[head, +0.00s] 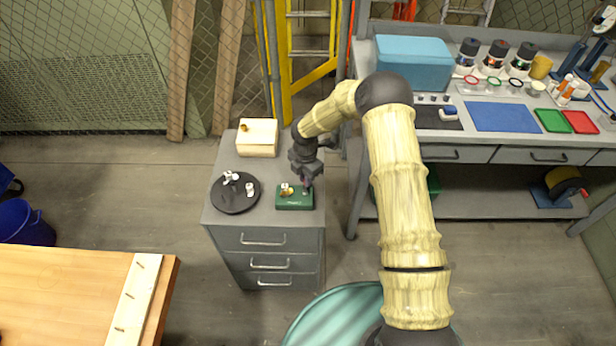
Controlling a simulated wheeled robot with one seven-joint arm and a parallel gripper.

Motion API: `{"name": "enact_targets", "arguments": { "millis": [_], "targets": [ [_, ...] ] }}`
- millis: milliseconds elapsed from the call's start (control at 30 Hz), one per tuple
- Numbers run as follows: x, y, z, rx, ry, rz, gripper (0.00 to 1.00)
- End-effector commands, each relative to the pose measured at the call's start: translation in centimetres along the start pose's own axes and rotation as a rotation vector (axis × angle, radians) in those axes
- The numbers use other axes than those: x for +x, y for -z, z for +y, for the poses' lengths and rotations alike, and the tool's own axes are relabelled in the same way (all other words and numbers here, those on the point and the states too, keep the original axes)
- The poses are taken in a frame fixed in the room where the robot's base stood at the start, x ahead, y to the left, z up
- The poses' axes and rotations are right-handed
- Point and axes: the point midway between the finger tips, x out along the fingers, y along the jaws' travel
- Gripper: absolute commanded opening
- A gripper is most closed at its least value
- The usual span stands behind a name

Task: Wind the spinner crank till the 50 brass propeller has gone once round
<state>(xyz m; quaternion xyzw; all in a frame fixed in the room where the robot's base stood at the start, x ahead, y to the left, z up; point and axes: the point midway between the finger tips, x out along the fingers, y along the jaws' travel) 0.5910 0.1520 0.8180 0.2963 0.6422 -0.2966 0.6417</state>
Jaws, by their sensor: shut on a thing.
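The spinner (294,203) is a small dark green box on top of the grey drawer cabinet, near its right front edge. A small brass-coloured propeller (287,192) with a pale piece sits on the left part of its top. My gripper (305,190) points down over the right part of the box and is shut on the crank there. The crank itself is mostly hidden by my fingers. The propeller's number and exact angle are too small to read.
A black round tray (236,207) with several small pale parts stands left of the spinner. A cream box (257,137) with a brass knob-like piece is at the cabinet's back. A workbench (470,140) stands right, and a teal round tank (335,315) is in front.

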Motion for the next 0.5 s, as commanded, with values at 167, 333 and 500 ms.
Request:
{"name": "enact_targets", "arguments": {
  "millis": [167,333,500],
  "targets": [
    [-0.22,0.03,0.33,-0.091,-0.004,-0.003,0.0],
    [-0.22,0.12,0.42,-0.137,-0.004,-0.004,0.0],
    [-0.22,0.14,0.45,-0.152,-0.005,-0.004,0.0]
  ]
}}
